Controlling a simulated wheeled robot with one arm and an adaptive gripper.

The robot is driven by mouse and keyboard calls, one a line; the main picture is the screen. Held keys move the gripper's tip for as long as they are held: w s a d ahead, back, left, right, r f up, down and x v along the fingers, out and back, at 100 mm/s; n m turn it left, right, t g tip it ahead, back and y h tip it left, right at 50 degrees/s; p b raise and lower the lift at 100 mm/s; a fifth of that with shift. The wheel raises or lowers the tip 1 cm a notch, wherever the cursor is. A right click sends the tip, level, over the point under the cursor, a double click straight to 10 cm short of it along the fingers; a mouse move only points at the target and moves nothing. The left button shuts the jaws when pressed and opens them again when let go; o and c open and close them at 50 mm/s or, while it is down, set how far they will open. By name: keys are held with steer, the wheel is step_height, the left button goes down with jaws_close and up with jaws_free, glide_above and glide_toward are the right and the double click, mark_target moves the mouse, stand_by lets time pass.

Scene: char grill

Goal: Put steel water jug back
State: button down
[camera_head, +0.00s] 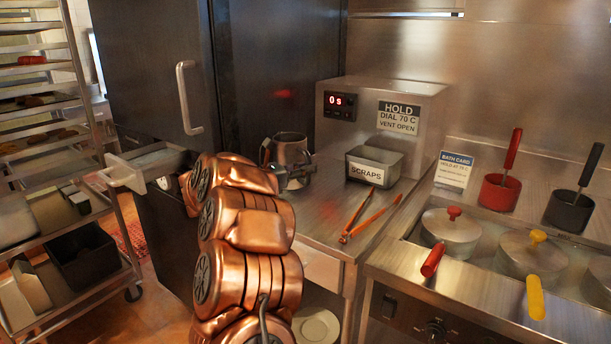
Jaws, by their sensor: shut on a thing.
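The steel water jug (289,148) is upright at the left end of the steel counter, in front of the dark cabinet. My copper arm rises from the bottom of the view and hides the jug's lower left side. My gripper (298,173) is at the near side of the jug, shut on it. The fingertips are small and partly hidden. I cannot tell whether the jug's base touches the counter.
A steel SCRAPS bin (374,166) and orange-handled tongs (368,216) are to the right on the counter (330,190). The HOLD unit (378,112) stands behind. Lidded pots (452,232) sit further right. A tray rack (40,150) stands left.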

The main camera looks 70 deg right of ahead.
step_height(320, 180, down, 2)
steer(key=shift+f, duration=0.1)
steer(key=shift+f+b, duration=0.15)
steer(key=shift+b, duration=0.15)
steer(key=c, duration=1.2)
jaws_free()
steer(key=shift+o, duration=0.2)
steer(key=shift+r+p, duration=0.2)
steer(key=shift+p, duration=0.15)
steer(key=shift+w+a+f, duration=0.1)
steer(key=shift+w+a, duration=0.05)
steer(key=shift+w, duration=0.05)
steer(key=b+v, duration=0.2)
steer(key=v, duration=0.9)
steer(key=shift+w+a, duration=0.1)
steer(key=shift+a, duration=0.15)
